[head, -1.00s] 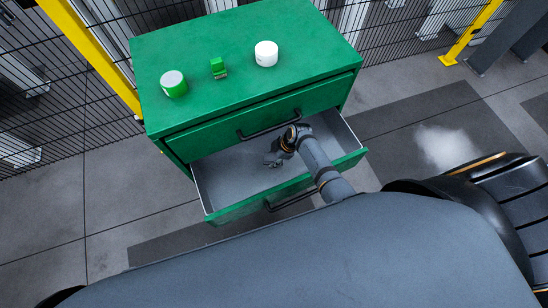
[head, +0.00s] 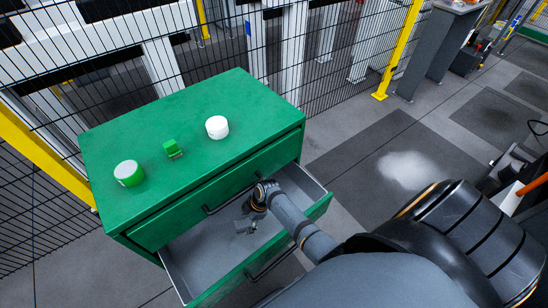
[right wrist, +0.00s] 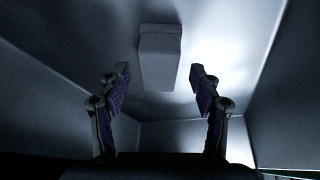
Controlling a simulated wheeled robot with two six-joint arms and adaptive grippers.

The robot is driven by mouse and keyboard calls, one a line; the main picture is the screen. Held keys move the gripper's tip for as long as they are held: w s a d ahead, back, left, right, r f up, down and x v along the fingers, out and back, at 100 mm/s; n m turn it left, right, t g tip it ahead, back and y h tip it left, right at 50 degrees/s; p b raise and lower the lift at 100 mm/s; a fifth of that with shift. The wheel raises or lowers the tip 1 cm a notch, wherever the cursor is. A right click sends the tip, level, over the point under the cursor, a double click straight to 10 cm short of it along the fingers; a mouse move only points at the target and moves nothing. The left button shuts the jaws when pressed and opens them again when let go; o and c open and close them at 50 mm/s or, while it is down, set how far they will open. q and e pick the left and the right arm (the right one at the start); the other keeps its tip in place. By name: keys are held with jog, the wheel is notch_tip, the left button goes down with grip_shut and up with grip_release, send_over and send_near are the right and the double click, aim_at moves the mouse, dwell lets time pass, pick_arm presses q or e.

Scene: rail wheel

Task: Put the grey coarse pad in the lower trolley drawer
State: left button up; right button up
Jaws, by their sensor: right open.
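The grey coarse pad (right wrist: 159,58) shows in the right wrist view as a small grey block inside the lower drawer, ahead of and between my fingers and apart from them. I cannot make it out clearly in the head view. The lower trolley drawer (head: 195,268) is pulled out, with grey inner walls and a green front. My right gripper (head: 246,228) reaches down into it. In the right wrist view my right gripper (right wrist: 160,88) is open, its two dark fingers spread with nothing between the tips. My left gripper is not in view.
The green trolley (head: 190,135) carries a green-and-white roll (head: 128,173), a small green item (head: 172,149) and a white cylinder (head: 217,127) on top. Its upper drawer (head: 215,195) is shut just above my right arm. A mesh fence (head: 320,80) stands behind.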

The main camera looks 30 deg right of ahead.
aim_at(246, 223)
jog(key=v, duration=0.3)
jog(key=shift+r+p, duration=0.15)
jog(key=shift+p, duration=0.15)
jog(key=s+d, duration=0.1)
jog(key=d, duration=0.2)
jog(key=s+d+b, duration=0.1)
jog(key=d, duration=0.2)
jog(key=s+d+f, duration=0.1)
jog(key=s+d, duration=0.1)
jog(key=d, duration=0.1)
jog(key=shift+s+d, duration=0.1)
jog(key=shift+d, duration=0.2)
jog(key=shift+s+d+r, duration=0.1)
jog(key=shift+s+d, duration=0.15)
jog(key=shift+d, duration=0.35)
